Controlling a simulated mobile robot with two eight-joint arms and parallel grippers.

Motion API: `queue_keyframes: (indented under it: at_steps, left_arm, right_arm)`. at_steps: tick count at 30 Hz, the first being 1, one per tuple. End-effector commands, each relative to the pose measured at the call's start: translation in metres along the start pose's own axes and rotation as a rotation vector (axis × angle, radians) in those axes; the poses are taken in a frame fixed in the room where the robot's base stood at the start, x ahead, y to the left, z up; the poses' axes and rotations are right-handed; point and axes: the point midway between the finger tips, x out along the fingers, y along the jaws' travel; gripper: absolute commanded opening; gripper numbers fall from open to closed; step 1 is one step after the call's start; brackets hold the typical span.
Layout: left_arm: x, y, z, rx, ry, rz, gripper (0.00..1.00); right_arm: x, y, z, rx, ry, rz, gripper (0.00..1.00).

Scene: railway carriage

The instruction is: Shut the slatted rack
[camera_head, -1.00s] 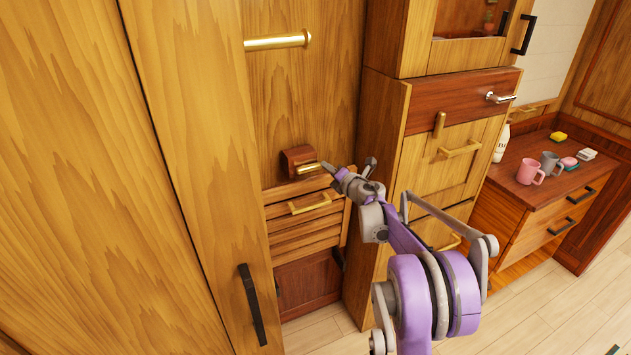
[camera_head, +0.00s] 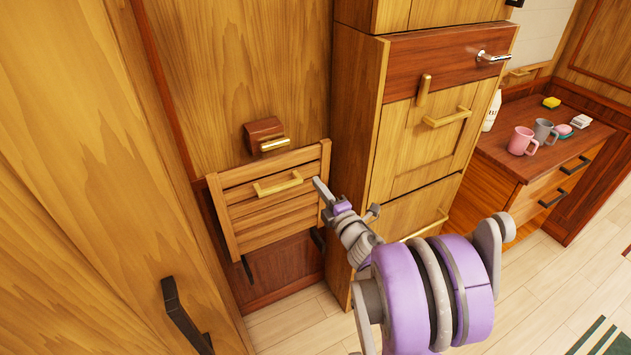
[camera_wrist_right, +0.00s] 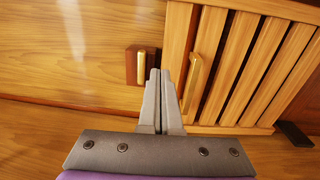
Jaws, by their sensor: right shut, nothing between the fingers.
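The slatted rack (camera_head: 262,215) is a pale wooden panel of parallel slats on the wall left of the tall cabinet. It slopes down with its face towards me; I cannot tell how far it stands off the wall. A brass bar handle (camera_head: 278,184) is on its upper part. My right gripper (camera_head: 318,184) is by the rack's right side, right of the handle, its fingers together and empty. In the right wrist view the fingertips (camera_wrist_right: 160,73) lie between a small brown block and the rack's handle (camera_wrist_right: 193,82); contact cannot be told. My left gripper is out of view.
A brown block with a brass lever (camera_head: 265,138) is on the wall just above the rack. A tall wooden cabinet (camera_head: 400,150) stands close on the right. A counter (camera_head: 490,150) with mugs is further right. A panel with a dark handle (camera_head: 186,315) is at near left.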

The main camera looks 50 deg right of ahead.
Motion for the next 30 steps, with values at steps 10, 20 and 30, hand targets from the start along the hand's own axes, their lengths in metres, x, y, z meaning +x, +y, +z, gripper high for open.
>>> queue_keyframes:
  at_steps: [10, 20, 30]
  left_arm:
    - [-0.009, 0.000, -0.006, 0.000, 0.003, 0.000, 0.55]
    - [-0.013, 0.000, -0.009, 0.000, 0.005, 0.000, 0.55]
    - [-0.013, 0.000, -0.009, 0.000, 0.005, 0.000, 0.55]
  right_arm:
    - [0.076, 0.001, -0.001, 0.000, 0.003, 0.000, 0.00]
    - [0.112, 0.000, -0.001, -0.001, 0.001, 0.000, 0.00]
    - [0.114, 0.000, 0.000, -0.001, 0.001, -0.001, 0.00]
